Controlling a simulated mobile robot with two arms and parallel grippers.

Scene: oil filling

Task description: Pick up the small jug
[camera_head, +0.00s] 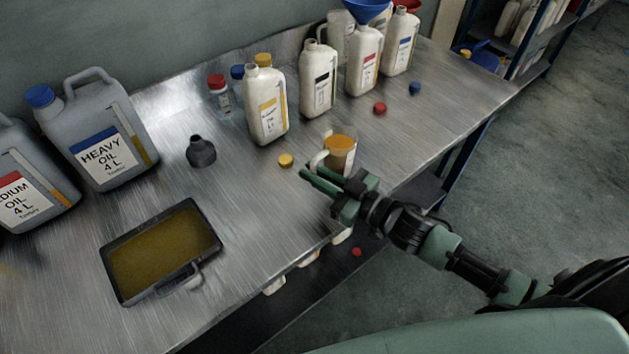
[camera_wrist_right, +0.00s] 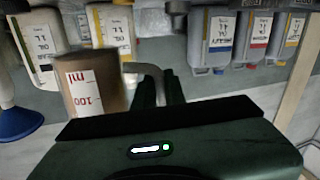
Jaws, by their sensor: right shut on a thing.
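The small jug (camera_head: 341,145), clear with brown oil in it and a pale handle, is near the front edge of the metal table (camera_head: 240,205). My right gripper (camera_head: 325,178) is at its handle side, its fingers shut on the handle. In the right wrist view the jug (camera_wrist_right: 93,90) shows its red scale with "100" and "ml", and the handle runs to the dark fingers (camera_wrist_right: 158,92). I cannot tell whether the jug touches the table. My left gripper is not in view.
White bottles (camera_head: 318,80) stand behind the jug; one bears a blue funnel (camera_head: 367,10). Loose caps, yellow (camera_head: 286,160) and red (camera_head: 379,108), lie nearby. A dark funnel-like piece (camera_head: 201,151), an oil tray (camera_head: 165,252) and grey canisters (camera_head: 105,130) are to the left.

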